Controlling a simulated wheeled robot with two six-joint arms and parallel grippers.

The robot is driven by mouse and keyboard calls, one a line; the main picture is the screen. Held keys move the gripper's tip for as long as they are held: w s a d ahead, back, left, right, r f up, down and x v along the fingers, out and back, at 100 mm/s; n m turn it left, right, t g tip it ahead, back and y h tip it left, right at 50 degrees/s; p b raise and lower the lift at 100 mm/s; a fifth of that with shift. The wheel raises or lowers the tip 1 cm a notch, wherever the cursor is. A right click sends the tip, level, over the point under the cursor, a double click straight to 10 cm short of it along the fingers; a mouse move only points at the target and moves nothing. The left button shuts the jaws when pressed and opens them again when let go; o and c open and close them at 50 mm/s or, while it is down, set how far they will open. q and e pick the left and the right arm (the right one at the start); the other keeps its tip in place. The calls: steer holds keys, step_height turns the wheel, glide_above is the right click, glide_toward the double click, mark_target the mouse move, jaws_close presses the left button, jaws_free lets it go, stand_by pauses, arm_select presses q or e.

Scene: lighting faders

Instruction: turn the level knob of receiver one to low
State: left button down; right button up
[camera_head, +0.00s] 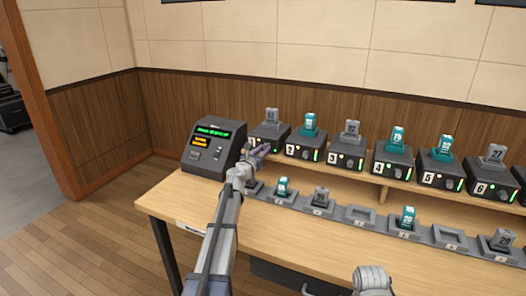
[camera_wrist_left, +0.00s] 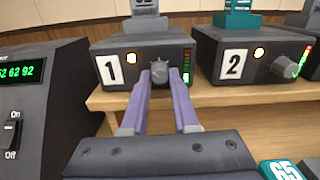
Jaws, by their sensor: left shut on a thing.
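Receiver one (camera_wrist_left: 120,52) is a dark box with a white "1" label, a lit round lamp and a level bar at its right edge. It stands on the raised shelf, and it also shows at the left end of the row in the head view (camera_head: 270,131). Its level knob (camera_wrist_left: 159,70) is a small grey knob on the front face. My left gripper (camera_wrist_left: 161,80) has its purple fingers shut on the knob, one on each side. In the head view the left gripper (camera_head: 258,152) hides the front of receiver one. My right gripper is not clearly seen.
Receiver two (camera_wrist_left: 250,58) stands close to the right, with more numbered receivers beyond. A dark console (camera_head: 212,146) with a green and amber display stands to the left. A row of charging slots (camera_head: 361,214), some holding teal or grey packs, lies on the table below.

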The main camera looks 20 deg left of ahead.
arm_select(q)
steer(key=shift+d+n, duration=0.15)
steer(key=shift+n, duration=7.95)
steer(key=c, duration=0.7)
jaws_free()
steer(key=shift+r, duration=0.1)
steer(key=shift+s, duration=3.9)
